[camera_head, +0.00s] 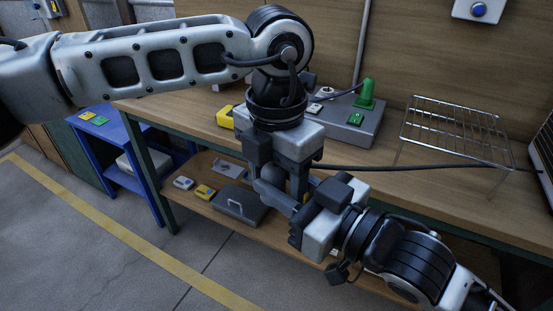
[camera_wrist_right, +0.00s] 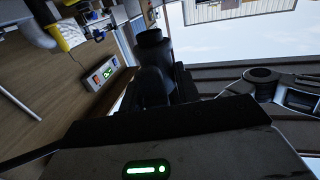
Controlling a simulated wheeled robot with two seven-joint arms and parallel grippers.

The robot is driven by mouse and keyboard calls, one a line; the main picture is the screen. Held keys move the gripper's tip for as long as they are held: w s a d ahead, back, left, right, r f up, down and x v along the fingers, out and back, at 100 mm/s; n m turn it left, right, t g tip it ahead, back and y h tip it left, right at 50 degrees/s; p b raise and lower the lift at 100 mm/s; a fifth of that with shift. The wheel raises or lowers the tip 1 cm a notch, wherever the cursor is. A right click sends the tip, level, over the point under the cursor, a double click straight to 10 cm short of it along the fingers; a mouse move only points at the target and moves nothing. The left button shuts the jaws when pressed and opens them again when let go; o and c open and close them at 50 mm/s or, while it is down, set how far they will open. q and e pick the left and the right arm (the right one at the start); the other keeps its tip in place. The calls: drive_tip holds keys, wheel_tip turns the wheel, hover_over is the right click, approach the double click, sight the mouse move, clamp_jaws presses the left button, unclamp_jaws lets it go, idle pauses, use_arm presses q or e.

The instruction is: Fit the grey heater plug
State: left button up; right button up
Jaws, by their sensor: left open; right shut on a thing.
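The grey heater plug (camera_head: 271,190) appears as a dark grey rounded body where my two grippers meet, in front of the bench edge. My right gripper (camera_head: 291,207), coming from the lower right, is shut on it. A dark body, probably the plug, shows ahead of the jaws in the right wrist view (camera_wrist_right: 151,62). My left gripper (camera_head: 283,180) points down close over it with its fingers apart; whether they touch the plug is hidden. A grey socket box (camera_head: 350,128) stands on the bench behind, with a green plug (camera_head: 366,93) upright in it and a green switch.
A black cable (camera_head: 430,168) runs along the bench from the right towards the grippers. A wire rack (camera_head: 455,120) stands on the right. A yellow item (camera_head: 226,117) lies left of the box. The lower shelf holds a grey case (camera_head: 240,204). A blue table (camera_head: 108,130) stands left.

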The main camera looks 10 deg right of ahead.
use_arm(q)
drive_tip(key=shift+f, duration=0.1)
drive_tip(key=c, duration=1.1)
use_arm(e)
drive_tip(key=o, duration=1.1)
